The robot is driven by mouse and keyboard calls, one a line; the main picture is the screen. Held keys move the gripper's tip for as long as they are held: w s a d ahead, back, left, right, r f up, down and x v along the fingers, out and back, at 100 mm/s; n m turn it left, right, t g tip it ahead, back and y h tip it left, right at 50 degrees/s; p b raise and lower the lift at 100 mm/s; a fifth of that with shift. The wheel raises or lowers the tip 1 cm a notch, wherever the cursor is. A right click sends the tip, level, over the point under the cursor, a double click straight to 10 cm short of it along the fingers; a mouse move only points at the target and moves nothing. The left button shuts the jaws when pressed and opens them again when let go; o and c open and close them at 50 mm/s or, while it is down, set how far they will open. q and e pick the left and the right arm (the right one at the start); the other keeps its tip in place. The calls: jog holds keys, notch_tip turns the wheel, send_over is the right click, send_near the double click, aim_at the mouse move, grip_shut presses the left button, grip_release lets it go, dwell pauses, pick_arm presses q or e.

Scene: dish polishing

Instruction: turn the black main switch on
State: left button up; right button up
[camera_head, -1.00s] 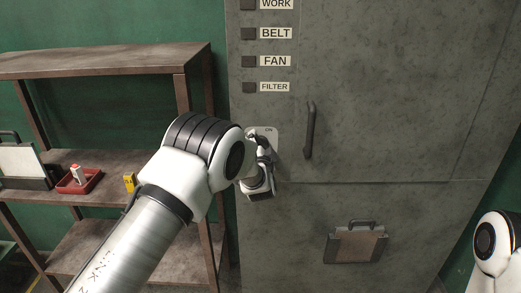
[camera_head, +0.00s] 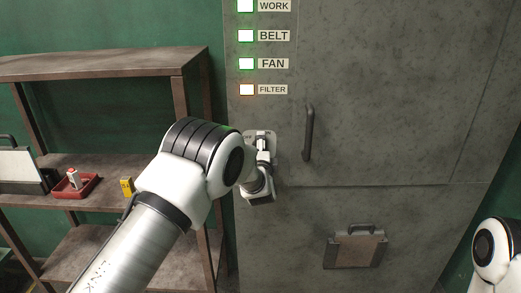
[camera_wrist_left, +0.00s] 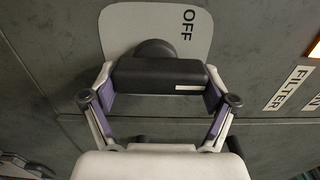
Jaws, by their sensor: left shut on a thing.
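The black main switch (camera_wrist_left: 160,76) is a thick dark bar handle on a round hub, with a short white mark at one end. It stands on a pale plate (camera_wrist_left: 118,27), where "OFF" can be read in the wrist view. My left gripper (camera_wrist_left: 160,90) is shut on the handle, one purple-lined finger at each end. In the head view the left gripper (camera_head: 263,153) is at the plate (camera_head: 271,136) on the cabinet, and my wrist hides part of it. Four labelled lamps above, such as the FILTER lamp (camera_head: 246,90), are lit. My right gripper is out of view.
The grey cabinet (camera_head: 400,90) has a vertical door handle (camera_head: 309,132) just right of the switch and a clipboard-like holder (camera_head: 355,247) lower down. A brown shelf (camera_head: 100,63) with a red tray (camera_head: 88,187) stands at the left.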

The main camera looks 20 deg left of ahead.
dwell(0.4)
pick_arm(q)
jog(key=o, duration=1)
jog(key=shift+d, duration=0.1)
jog(key=shift+c, duration=0.2)
jog(key=v, duration=1.2)
